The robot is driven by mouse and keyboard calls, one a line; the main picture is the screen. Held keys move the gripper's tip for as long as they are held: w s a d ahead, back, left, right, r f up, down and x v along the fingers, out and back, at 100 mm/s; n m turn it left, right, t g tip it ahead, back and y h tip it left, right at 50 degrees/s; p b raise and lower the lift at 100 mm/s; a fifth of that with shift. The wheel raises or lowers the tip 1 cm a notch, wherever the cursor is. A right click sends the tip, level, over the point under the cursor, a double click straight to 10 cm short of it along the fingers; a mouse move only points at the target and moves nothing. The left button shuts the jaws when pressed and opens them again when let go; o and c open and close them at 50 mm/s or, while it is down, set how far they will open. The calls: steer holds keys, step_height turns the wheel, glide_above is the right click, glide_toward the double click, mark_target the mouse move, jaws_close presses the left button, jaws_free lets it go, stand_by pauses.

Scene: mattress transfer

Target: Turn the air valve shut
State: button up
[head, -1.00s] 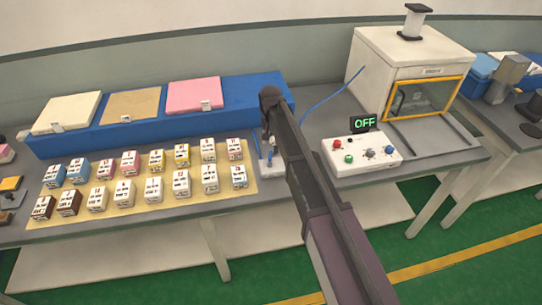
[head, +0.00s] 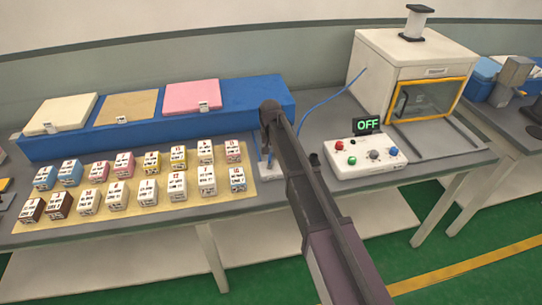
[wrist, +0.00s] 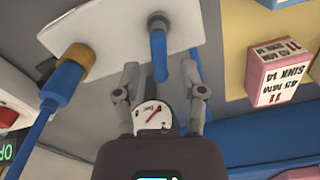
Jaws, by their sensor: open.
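The air valve shows in the wrist view as a blue lever (wrist: 158,50) with a grey pivot on a white plate (wrist: 115,30). A round white gauge (wrist: 152,115) with a red needle sits below it in the picture. A brass fitting (wrist: 72,72) with a blue hose (wrist: 38,125) is at left. My gripper (wrist: 160,75) is open, with one finger on each side of the lever's lower end. I cannot tell whether either finger touches it. In the head view, the white plate (head: 271,172) shows beside my arm, which hides much of the valve.
A white control box (head: 365,157) with knobs and a green OFF display (head: 367,125) stands right of the valve. Labelled blocks (head: 117,195) fill a tan mat at left. A blue bench with pads (head: 192,95) is behind. A white machine (head: 400,50) stands at back right.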

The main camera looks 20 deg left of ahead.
stand_by(0.3)
jaws_close()
steer(key=shift+n, duration=0.3)
steer(key=shift+s+a+n, duration=0.1)
steer(key=shift+a+n, duration=0.1)
steer(key=shift+n, duration=0.65)
steer(key=shift+s+a+n, duration=0.1)
steer(key=shift+a+n, duration=0.1)
steer(key=shift+n, duration=0.65)
jaws_free()
